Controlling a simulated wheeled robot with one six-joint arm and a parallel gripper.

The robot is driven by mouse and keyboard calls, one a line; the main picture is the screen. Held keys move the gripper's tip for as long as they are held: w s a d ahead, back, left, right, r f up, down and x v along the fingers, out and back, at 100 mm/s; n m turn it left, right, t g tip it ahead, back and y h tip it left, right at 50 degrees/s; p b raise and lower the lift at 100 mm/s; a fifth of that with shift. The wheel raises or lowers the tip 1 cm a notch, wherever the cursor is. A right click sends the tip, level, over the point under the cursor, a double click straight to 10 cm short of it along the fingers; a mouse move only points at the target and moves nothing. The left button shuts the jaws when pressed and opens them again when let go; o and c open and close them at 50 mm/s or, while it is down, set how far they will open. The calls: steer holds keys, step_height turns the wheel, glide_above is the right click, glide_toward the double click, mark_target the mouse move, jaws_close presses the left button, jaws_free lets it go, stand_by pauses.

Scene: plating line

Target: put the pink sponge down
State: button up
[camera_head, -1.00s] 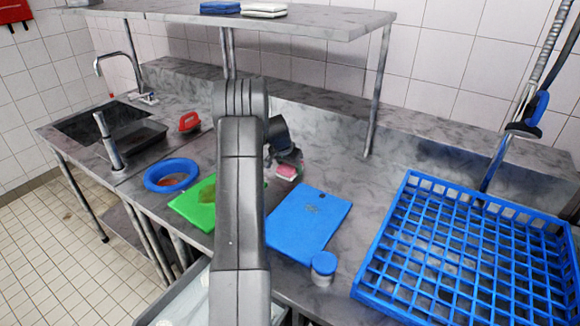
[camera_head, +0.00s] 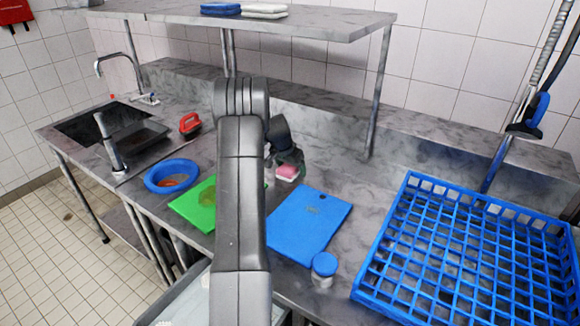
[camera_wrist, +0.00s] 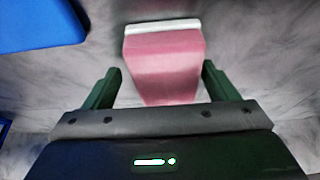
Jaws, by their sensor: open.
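The pink sponge (camera_head: 288,172) rests on the steel counter, between the green board and the blue board and a little behind them. In the wrist view the sponge (camera_wrist: 163,65) has a pink body and a white layer at its far edge. My gripper (camera_wrist: 160,84) is open, with one dark green finger on each side of the sponge and a visible gap at each. In the head view my gripper (camera_head: 287,163) is right at the sponge, and my arm hides part of the green board.
A blue cutting board (camera_head: 308,222) and a blue-lidded jar (camera_head: 323,268) are in front. A green board (camera_head: 196,205), a blue bowl (camera_head: 160,184) and a red-handled thing (camera_head: 190,124) lie left. A large blue rack (camera_head: 395,235) fills the right. Bare counter (camera_head: 345,180) lies right of the sponge.

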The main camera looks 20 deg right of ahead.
steer(key=b+v, duration=0.2)
steer(key=v, duration=0.9)
steer(key=shift+w+a+r, duration=0.15)
steer(key=shift+a+r, duration=0.1)
steer(key=p+x, duration=0.2)
steer(key=x, duration=1)
steer(key=shift+w, duration=0.1)
steer(key=shift+f, duration=0.25)
